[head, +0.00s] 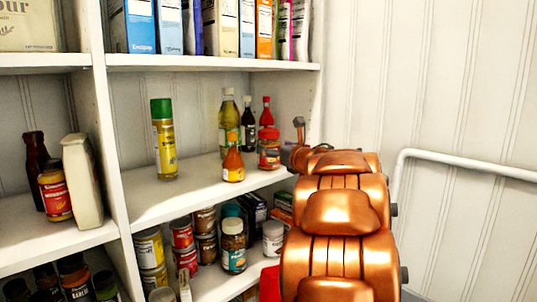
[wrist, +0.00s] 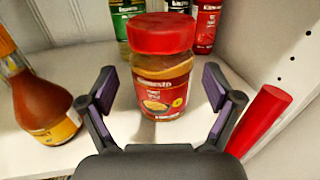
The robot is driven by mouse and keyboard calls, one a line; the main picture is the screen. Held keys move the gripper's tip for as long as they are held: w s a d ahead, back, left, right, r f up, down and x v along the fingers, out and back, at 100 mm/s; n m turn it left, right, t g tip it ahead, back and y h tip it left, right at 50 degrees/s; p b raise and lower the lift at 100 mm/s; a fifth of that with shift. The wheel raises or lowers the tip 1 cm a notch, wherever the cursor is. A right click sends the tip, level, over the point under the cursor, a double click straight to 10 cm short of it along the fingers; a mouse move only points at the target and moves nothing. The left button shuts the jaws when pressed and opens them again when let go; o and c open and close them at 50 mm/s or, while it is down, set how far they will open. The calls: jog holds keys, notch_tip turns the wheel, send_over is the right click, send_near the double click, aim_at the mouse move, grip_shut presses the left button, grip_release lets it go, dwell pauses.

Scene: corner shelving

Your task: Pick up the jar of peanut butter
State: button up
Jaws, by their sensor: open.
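The jar of peanut butter (head: 269,149) has a red lid and a red label and stands upright on the middle shelf, near its right end. In the wrist view the jar (wrist: 163,75) is straight ahead, centred between the finger pads. My gripper (wrist: 163,98) is open, with one dark, purple-padded finger on each side of the jar. A gap shows between each pad and the jar. In the head view my copper arm reaches to the shelf's right end, and the fingers are hard to make out there.
An orange sauce bottle (wrist: 40,100) stands left of the jar; it also shows in the head view (head: 233,165). The shelf's side wall (wrist: 285,75) is close on the right. A red cylinder (wrist: 262,115) shows near the right finger.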

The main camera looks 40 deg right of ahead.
jog(key=shift+f+p+x, duration=0.15)
jog(key=shift+p+x, duration=0.35)
jog(key=shift+x, duration=1.15)
jog(key=shift+f+p+x, duration=0.15)
jog(key=shift+p+x, duration=0.3)
jog(key=shift+x, duration=1.15)
jog(key=shift+d, duration=0.15)
jog(key=c, duration=1.6)
jog(key=shift+c, duration=0.3)
jog(key=shift+r, duration=0.15)
